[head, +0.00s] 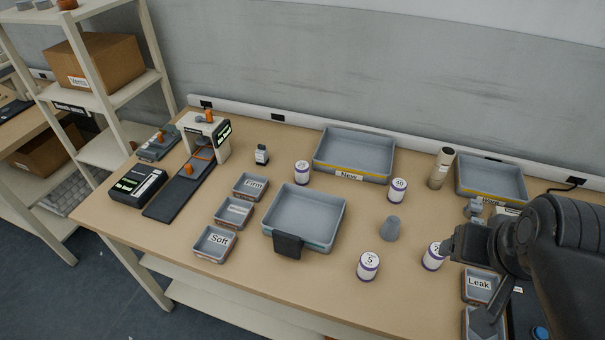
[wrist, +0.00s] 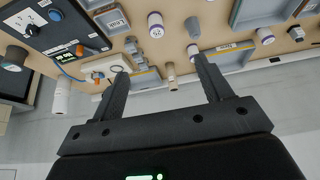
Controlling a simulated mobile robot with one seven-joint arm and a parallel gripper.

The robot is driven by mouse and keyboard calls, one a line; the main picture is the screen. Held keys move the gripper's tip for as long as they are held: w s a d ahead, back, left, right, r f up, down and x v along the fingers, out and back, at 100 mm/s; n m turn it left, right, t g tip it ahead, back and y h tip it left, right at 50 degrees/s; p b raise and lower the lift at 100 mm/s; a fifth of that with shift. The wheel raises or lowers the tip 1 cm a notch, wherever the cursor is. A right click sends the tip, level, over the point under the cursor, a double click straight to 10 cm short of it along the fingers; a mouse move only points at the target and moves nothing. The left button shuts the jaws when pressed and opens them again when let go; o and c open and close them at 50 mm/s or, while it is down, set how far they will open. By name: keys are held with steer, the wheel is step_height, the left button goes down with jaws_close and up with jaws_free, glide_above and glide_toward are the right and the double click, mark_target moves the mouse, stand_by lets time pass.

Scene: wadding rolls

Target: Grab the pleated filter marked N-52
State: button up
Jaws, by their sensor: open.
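Several white cylinders with purple ends stand on the bench. One (head: 433,256) is beside my gripper (head: 452,247) in the head view, its label partly hidden, with what looks like a 2 showing. Others are one reading about 5 (head: 368,266), one reading about 50 (head: 398,190) and one with an unclear label (head: 302,172). I cannot make out N-52 in full on any. In the wrist view my gripper (wrist: 161,67) is open and empty; a cylinder (wrist: 156,25) with a small two-digit label shows beyond the gap between its fingers.
A grey tray (head: 345,224), a New tray (head: 352,175) and another tray (head: 491,197) stand on the bench. A grey cup (head: 390,228), a tan cylinder (head: 441,168) and a Leak bin (head: 478,298) are near my arm. Small bins, including Soft (head: 215,258), are left.

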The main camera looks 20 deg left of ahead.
steer(key=w+a+r, duration=0.2)
steer(key=w+a, duration=0.3)
steer(key=w, duration=0.7)
steer(key=n+g, duration=0.1)
glide_above(302, 166)
steer(key=s+d, duration=0.1)
steer(key=s, duration=0.2)
step_height(302, 166, down, 18)
steer(key=shift+y, duration=0.3)
steer(key=x, duration=0.6)
steer(key=shift+s+a, duration=0.15)
steer(key=shift+a, duration=0.05)
steer(key=shift+s+x, duration=0.1)
steer(key=shift+x, duration=1.4)
steer(key=shift+s+x, duration=0.15)
steer(key=shift+x, duration=1.35)
steer(key=shift+a+f, duration=0.1)
steer(key=shift+c, duration=0.2)
